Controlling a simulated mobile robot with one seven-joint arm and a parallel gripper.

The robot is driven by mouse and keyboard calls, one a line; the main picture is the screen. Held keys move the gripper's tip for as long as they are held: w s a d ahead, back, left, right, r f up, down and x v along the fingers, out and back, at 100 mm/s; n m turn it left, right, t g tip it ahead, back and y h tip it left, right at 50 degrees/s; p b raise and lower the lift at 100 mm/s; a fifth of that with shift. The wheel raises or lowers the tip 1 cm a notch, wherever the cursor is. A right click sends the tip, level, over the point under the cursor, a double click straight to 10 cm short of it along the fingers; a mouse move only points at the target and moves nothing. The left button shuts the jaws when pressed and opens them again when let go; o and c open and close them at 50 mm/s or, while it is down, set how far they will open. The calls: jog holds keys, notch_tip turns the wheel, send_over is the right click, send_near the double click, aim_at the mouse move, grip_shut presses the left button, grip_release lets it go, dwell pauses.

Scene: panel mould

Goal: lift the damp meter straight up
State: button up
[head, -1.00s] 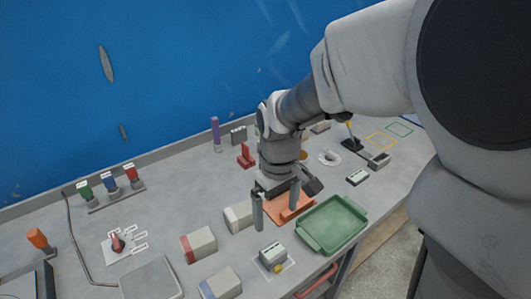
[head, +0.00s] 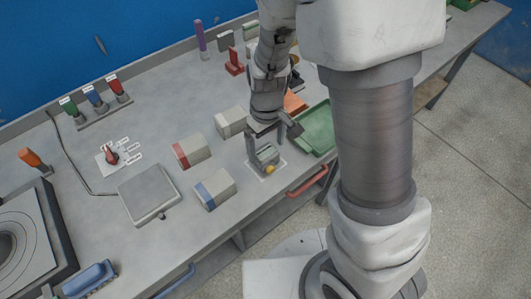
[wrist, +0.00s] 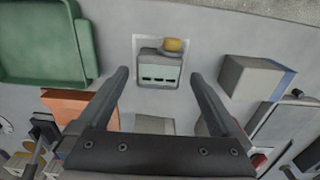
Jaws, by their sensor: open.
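The damp meter (head: 266,156) is a small grey-green box with a yellow knob, resting on a white-outlined square on the bench. In the wrist view the damp meter (wrist: 158,72) sits ahead between the fingertips, its dark-marked face and yellow knob visible. My gripper (head: 266,146) is open, just above the meter with its fingers to either side. In the wrist view my gripper (wrist: 160,76) shows a gap between each finger and the meter. Part of the meter is hidden behind the fingers in the head view.
A green tray (head: 316,136) is close to the right of the meter. Blocks with a blue band (head: 214,190) and a red band (head: 190,152) stand to the left, with a pale block (head: 231,121) behind. A red handle (head: 307,181) is at the bench's front edge.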

aim_at(266, 152)
jog(key=f, duration=0.4)
jog(key=shift+w, duration=0.2)
grip_shut()
dwell(0.3)
